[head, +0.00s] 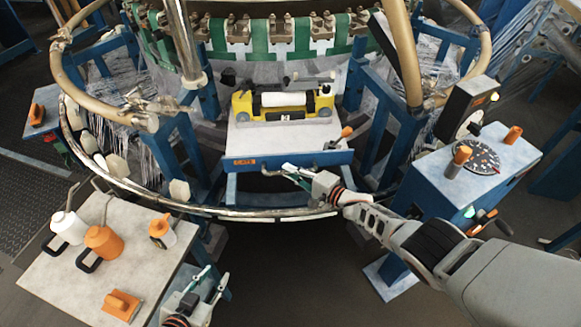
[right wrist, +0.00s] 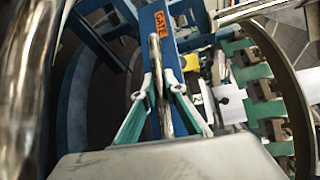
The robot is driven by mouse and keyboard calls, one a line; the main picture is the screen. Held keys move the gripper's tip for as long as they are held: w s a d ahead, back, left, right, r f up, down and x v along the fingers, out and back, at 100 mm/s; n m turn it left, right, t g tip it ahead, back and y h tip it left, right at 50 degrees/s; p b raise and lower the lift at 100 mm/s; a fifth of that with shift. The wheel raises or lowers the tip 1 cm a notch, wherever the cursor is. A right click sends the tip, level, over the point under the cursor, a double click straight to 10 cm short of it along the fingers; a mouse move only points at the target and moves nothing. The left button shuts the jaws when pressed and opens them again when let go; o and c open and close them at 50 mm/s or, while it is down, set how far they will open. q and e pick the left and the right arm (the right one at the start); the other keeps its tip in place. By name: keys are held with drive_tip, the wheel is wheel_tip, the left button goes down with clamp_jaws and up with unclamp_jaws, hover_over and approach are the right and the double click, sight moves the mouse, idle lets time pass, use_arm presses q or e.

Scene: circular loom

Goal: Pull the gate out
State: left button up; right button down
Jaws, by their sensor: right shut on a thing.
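The gate (head: 310,159) is a blue front bar with an orange label, at the front of a grey platform inside the loom ring in the head view. The gate also shows in the right wrist view (right wrist: 155,22), with "GATE" on its label. My right gripper (head: 285,170) is shut on the metal handle (right wrist: 153,60) of the gate; its green-sided fingers lie on either side of the handle bar. My left gripper (head: 213,280) is low in the head view, beside the side table, with its fingers apart and nothing between them.
A yellow device (head: 243,106) with a white roll sits on the platform. The metal ring rail (head: 240,212) curves in front of the gate. A side table (head: 60,278) with orange and white bottles stands left, a blue dial console (head: 425,180) right. Dark floor is clear in front.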

drive_tip(key=shift+s, duration=0.15)
drive_tip(key=c, duration=2)
unclamp_jaws()
drive_tip(key=shift+c, duration=0.2)
drive_tip(key=shift+r, duration=0.1)
